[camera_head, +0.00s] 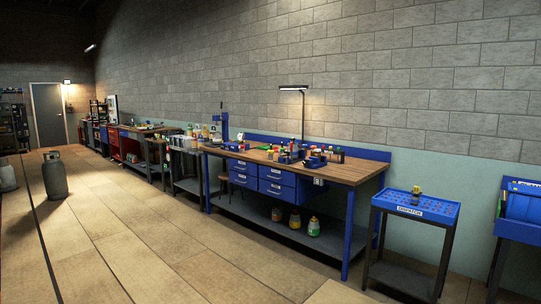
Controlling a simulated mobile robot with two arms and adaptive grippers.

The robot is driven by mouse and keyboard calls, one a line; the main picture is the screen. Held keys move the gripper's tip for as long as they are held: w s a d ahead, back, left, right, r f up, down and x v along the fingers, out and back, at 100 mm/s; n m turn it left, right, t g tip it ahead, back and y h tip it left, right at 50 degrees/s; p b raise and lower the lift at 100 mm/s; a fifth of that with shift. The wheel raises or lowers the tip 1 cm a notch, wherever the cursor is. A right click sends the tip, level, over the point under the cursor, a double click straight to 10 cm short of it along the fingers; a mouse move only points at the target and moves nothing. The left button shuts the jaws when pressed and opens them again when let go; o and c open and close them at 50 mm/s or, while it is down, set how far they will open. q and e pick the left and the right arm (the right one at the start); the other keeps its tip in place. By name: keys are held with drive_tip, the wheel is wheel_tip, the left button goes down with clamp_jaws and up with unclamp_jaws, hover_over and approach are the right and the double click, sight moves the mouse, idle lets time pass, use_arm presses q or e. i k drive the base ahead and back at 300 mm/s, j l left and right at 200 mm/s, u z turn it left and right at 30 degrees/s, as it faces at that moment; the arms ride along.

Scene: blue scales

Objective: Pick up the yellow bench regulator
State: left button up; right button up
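I cannot tell for certain which thing is the yellow bench regulator. A small item with a yellow top and dark lower part (416,191) stands on the blue stand marked DISPATCH (386,202), right of the long workbench. Small yellow and other coloured items also lie among the clutter on the wooden bench top (347,171), too small to make out. Neither of my grippers shows in this view.
The blue-framed workbench has drawers (277,172) and a lower shelf with several coloured bottles (314,226). Another blue unit (520,227) stands at the far right. A grey gas cylinder (55,178) stands at the left. The wooden floor in front of the benches is clear.

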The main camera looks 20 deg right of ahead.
sight(269, 152)
drive_tip(key=i+l+z, duration=0.3)
drive_tip(key=i, duration=0.45)
drive_tip(key=i+l+z, duration=0.3)
drive_tip(key=i, duration=0.45)
drive_tip(key=i+z, duration=0.25)
drive_tip(key=i, duration=0.5)
drive_tip(key=i+u, duration=0.1)
drive_tip(key=i, duration=0.4)
drive_tip(key=i+l, duration=0.1)
drive_tip(key=i, duration=0.4)
drive_tip(key=i+l+u, duration=0.15)
drive_tip(key=i, duration=0.3)
drive_tip(key=i+l, duration=0.1)
drive_tip(key=i, duration=0.4)
drive_tip(key=i+l+u, duration=0.15)
drive_tip(key=i, duration=0.35)
